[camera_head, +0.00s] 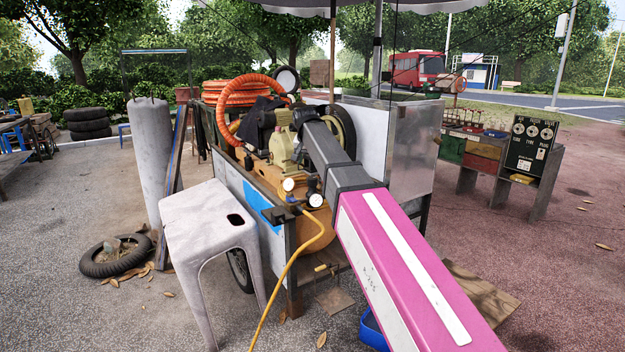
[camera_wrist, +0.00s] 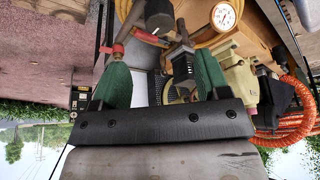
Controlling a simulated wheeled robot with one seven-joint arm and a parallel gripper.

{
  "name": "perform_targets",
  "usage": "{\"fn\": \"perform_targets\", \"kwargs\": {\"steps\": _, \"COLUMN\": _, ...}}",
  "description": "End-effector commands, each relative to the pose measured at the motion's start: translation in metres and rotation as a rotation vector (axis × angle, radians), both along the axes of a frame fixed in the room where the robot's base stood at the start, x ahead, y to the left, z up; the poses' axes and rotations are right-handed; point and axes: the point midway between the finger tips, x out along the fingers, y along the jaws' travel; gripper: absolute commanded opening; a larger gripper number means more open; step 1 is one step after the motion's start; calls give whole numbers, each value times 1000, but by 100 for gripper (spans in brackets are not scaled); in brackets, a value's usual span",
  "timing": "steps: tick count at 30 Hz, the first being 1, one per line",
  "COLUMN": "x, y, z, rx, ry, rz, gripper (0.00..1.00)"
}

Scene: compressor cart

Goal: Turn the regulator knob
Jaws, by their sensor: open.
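The regulator knob (camera_wrist: 160,14) is a dark, round-ended cylinder at the top of the wrist view. It also shows as a small dark knob (camera_head: 313,184) beside a gauge in the head view. My gripper (camera_wrist: 162,62) has two green fingers spread apart, with nothing held between them. The knob lies beyond the fingertips, apart from them. A white-faced gauge (camera_wrist: 226,15) is to the right of the knob in the wrist view. In the head view my pink and grey arm reaches over the cart, and my fingers cannot be made out.
The compressor cart's tan tank (camera_head: 313,228) and an orange hose (camera_head: 243,92) are close to my arm. A yellow hose (camera_head: 295,262) hangs down in front. A grey stool (camera_head: 207,222) stands at the left, and a tool bench (camera_head: 546,187) at the right.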

Motion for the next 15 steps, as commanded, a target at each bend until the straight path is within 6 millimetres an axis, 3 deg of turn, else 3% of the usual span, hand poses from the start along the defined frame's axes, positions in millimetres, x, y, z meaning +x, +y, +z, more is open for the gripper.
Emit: {"fn": "perform_targets", "kwargs": {"steps": 15, "x": 30, "y": -6, "z": -74, "rx": -1, "ry": 2, "rz": 0, "gripper": 69}}
